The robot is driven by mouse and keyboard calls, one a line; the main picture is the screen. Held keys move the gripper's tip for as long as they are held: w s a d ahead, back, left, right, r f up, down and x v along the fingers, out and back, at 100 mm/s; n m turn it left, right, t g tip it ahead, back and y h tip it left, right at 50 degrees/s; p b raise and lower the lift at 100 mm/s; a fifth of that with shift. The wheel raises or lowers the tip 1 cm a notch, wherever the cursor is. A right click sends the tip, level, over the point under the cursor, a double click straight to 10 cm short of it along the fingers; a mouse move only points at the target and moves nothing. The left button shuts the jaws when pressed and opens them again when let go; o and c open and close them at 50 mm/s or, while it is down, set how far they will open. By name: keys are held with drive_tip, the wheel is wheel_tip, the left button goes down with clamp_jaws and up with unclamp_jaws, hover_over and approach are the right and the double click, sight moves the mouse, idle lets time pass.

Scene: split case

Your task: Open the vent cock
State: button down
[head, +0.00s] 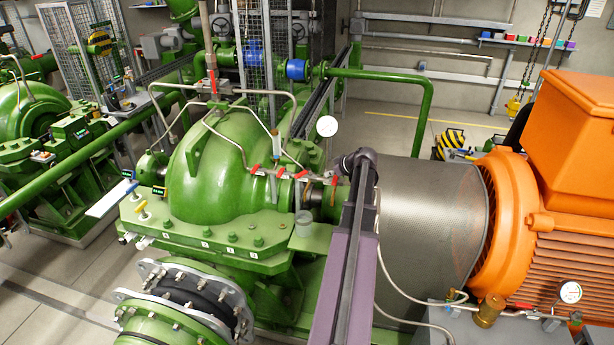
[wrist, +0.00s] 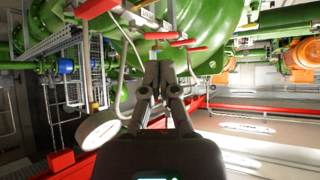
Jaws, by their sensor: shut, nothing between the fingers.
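My gripper (wrist: 159,68) is in the middle of the wrist view, its two dark fingers together with nothing between them. Red lever handles are just beyond the fingertips: one (wrist: 160,36) straight ahead, one (wrist: 197,49) to its right and one (wrist: 92,8) at upper left. In the head view, a row of red-handled cocks (head: 278,172) sits on thin tubing at the green pump casing (head: 207,182). Another small red-handled fitting (head: 212,84) stands on top of the casing. I cannot tell which is the vent cock. Contact with a lever is unclear.
A round white gauge (wrist: 100,130) is close at the left of my gripper, and thin bent tubing (wrist: 122,75) runs near the fingers. In the head view, a mesh coupling guard (head: 425,225) and an orange motor (head: 565,190) stand to the right.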

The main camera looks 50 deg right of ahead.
drive_tip(key=b, duration=0.7)
approach(304, 174)
drive_tip(key=w+f, duration=0.4)
drive_tip(key=f, duration=0.2)
drive_tip(key=shift+w, duration=0.5)
drive_tip(key=shift+s+d+r, duration=0.1)
drive_tip(key=shift+s+d, duration=0.05)
drive_tip(key=shift+m, duration=0.3)
